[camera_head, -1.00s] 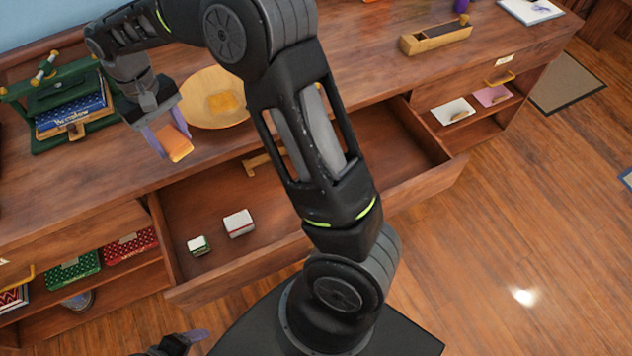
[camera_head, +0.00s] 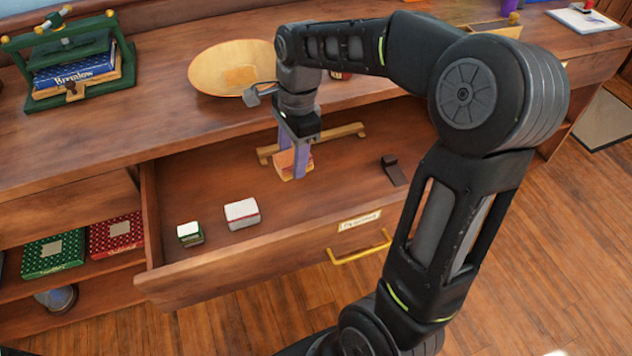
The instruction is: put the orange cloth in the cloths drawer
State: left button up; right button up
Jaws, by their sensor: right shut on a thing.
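My right gripper (camera_head: 294,163) is shut on the folded orange cloth (camera_head: 287,172) and points down inside the outline of an open drawer. Its two purplish fingers pinch the cloth from either side. I cannot tell whether the cloth touches the drawer floor. The open wooden drawer (camera_head: 240,265) has a brass handle (camera_head: 358,249) and a pale label (camera_head: 359,220) whose words I cannot read, so I cannot confirm it is the cloths drawer. My left gripper is out of view.
The drawer holds a white-topped box (camera_head: 242,214), a small green-and-white box (camera_head: 190,234), a wooden bar (camera_head: 341,133) and a dark block (camera_head: 393,170). A wooden bowl (camera_head: 215,72) and a green press (camera_head: 108,88) stand on the counter. The drawer's middle floor is mostly clear.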

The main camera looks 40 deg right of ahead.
jog(key=shift+s+f+m+b, duration=0.15)
jog(key=shift+f+m+b, duration=0.05)
jog(key=shift+f+m, duration=0.3)
jog(key=shift+s+f+m+b, duration=0.15)
jog(key=shift+f+m, duration=0.25)
jog(key=shift+f, duration=0.15)
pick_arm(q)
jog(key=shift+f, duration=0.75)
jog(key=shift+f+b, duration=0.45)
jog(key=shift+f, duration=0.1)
pick_arm(e)
send_over(295, 204)
jog(key=shift+d+f, duration=0.15)
jog(key=shift+f, duration=1.1)
jog(key=shift+d+f, duration=0.15)
jog(key=shift+f, duration=1.05)
jog(key=shift+f, duration=0.15)
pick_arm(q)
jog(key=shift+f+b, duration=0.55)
pick_arm(e)
jog(key=shift+f, duration=2.35)
